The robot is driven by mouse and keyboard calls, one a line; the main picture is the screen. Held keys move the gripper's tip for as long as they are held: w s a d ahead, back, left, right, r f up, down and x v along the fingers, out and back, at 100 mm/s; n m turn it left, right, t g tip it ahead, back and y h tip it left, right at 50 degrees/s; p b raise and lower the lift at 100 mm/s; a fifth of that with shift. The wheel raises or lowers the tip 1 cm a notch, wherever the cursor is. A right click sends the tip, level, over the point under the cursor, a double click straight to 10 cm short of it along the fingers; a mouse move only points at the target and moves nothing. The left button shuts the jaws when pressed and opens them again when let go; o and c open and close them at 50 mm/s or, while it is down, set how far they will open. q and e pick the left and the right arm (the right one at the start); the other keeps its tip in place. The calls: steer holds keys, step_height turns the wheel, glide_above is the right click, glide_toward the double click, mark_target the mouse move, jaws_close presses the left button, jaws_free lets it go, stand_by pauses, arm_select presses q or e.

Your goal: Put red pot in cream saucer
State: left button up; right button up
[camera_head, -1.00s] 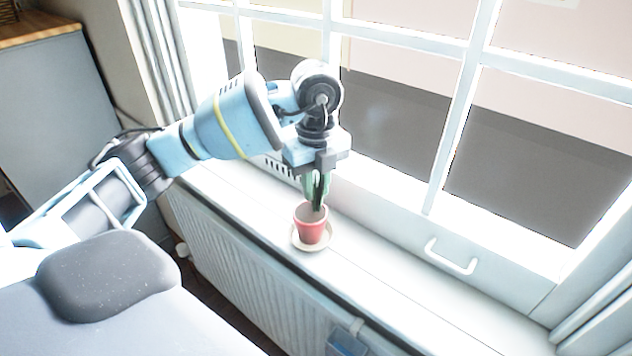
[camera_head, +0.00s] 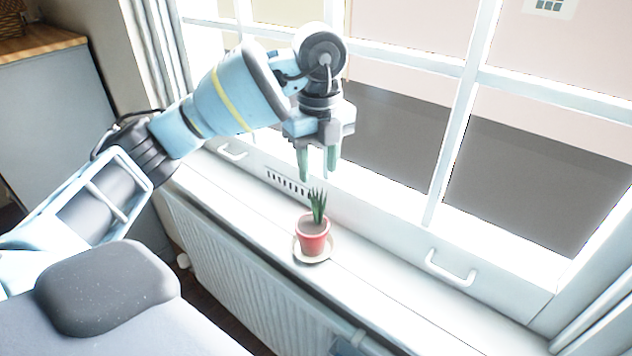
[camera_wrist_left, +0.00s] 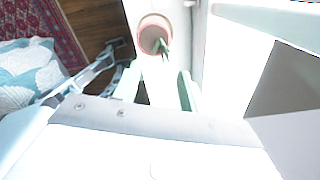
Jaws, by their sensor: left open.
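The red pot (camera_head: 312,236) holds a small green spiky plant and stands upright in the cream saucer (camera_head: 318,259) on the white window sill. My left gripper (camera_head: 317,178) is open and empty, above the plant and apart from it. The left wrist view also shows the pot (camera_wrist_left: 152,32) beyond the open fingers (camera_wrist_left: 160,95). The saucer is hard to make out there against the bright sill. My right gripper is not in view.
The sill (camera_head: 375,287) is clear on both sides of the pot. The window frame with a white handle (camera_head: 450,268) rises close behind it. A white radiator (camera_head: 245,275) is below the sill's front edge.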

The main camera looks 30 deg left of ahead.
arm_select(q)
step_height(320, 180, up, 4)
steer(key=shift+r+p, duration=0.1)
steer(key=shift+p, duration=0.25)
